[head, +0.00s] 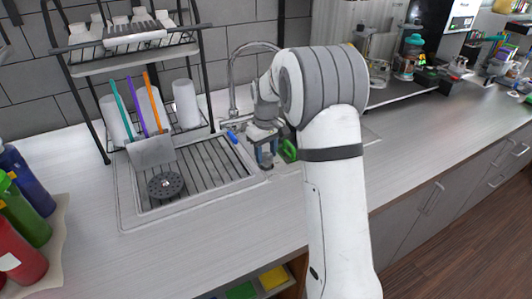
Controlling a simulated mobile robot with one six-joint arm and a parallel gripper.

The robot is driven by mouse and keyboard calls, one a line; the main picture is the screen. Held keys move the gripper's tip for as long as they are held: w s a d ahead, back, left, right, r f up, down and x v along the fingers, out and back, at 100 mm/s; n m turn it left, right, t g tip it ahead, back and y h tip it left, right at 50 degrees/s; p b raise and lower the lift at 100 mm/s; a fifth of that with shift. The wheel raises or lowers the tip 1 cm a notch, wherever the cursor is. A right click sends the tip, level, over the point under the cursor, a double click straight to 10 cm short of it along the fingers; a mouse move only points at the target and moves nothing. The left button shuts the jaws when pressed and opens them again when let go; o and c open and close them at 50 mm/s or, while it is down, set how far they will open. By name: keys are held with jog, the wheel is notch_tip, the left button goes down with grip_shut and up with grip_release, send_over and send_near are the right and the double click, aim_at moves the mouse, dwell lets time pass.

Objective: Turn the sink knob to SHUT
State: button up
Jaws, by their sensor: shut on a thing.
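My gripper (266,158) points down beside the right edge of the sink (205,170), in front of the faucet (233,85). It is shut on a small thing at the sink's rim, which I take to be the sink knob. The fingers and wrist hide nearly all of the knob, so its turn and any SHUT mark cannot be read. The faucet is a tall grey gooseneck that curves behind my arm. A blue piece (232,137) shows left of the gripper and a green piece (289,150) shows right of it.
Colored bottles (22,210) stand at the far left. A teal-lidded bottle (408,55) and other items stand at the back right. The front counter (225,235) is clear.

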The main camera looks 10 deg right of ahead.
aim_at(266, 156)
dwell(0.3)
jog(key=o, duration=1)
notch_tip(266, 156, up, 8)
jog(key=shift+f+b, duration=0.2)
jog(key=shift+b, duration=0.2)
jog(key=shift+r, duration=0.1)
